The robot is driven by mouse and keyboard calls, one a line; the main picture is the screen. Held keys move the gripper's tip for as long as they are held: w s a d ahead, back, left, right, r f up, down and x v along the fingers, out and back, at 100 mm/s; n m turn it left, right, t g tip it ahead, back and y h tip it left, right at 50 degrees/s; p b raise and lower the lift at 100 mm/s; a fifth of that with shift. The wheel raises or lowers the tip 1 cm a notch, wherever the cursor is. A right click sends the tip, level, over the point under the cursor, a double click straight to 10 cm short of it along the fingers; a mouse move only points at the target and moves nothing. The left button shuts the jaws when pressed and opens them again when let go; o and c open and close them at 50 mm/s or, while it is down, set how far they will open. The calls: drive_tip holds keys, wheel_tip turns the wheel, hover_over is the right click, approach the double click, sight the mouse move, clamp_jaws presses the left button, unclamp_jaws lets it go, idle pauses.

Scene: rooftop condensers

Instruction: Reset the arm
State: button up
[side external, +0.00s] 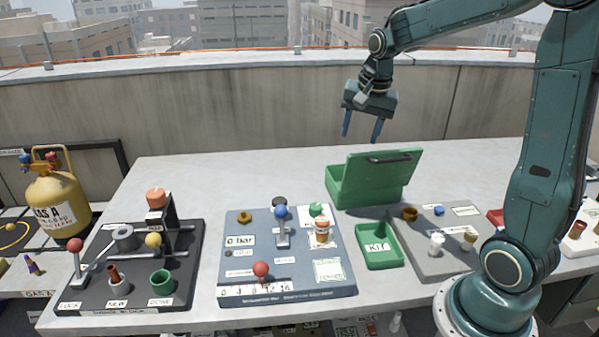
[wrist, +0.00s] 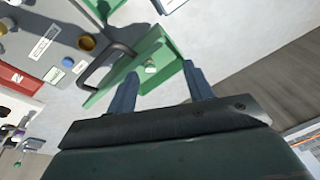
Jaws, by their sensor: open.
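My gripper (side external: 362,125) hangs in the air above the back of the white table (side external: 190,170), near the parapet wall. Its two blue-grey fingers are apart with nothing between them. It is up and to the left of the green box (side external: 347,188), whose lid (side external: 385,177) stands raised. In the wrist view my gripper (wrist: 160,82) shows its fingers spread, with the green lid (wrist: 160,45) and its dark handle beyond them. A small pale round thing (wrist: 151,68) shows between the fingers in that view; I cannot tell what it is.
A green KIT tray (side external: 380,258) lies before the box. A grey panel (side external: 325,276) with knobs and levers is at the middle, and a dark fixture board (side external: 95,296) at the left. A yellow gas cylinder (side external: 58,205) stands far left. The table's back left is clear.

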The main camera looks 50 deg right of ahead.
drive_tip(key=s+a+r+n+t+y, duration=0.1)
drive_tip(key=s+a+r+n+t, duration=0.2)
drive_tip(key=s+a+n, duration=1)
drive_tip(key=s+a, duration=0.2)
drive_tip(key=s, duration=0.3)
drive_tip(key=shift+a+r, duration=0.4)
